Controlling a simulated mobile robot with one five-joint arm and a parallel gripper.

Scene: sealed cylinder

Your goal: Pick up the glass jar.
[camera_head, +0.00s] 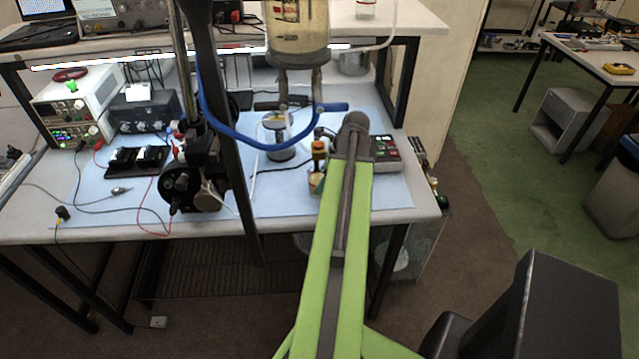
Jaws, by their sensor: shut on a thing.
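My green arm (350,215) reaches up from the bottom over the front of the table and ends in a dark rounded joint (357,128). My gripper cannot be made out; it seems hidden behind the arm. A small glass jar (316,183) with an amber and dark top stands close to the left side of my arm, near the table's front. Its right side is close to the arm's edge, so I cannot tell whether anything touches it. Another clear glass vessel (278,135) with a dark base stands farther back to the left.
A large glass cylinder (297,35) hangs above the blue-matted table (290,228). A blue hose (250,143) loops below it. A dark upright post (228,130) and black apparatus (190,180) stand left. A keypad device (385,155) sits right of my arm.

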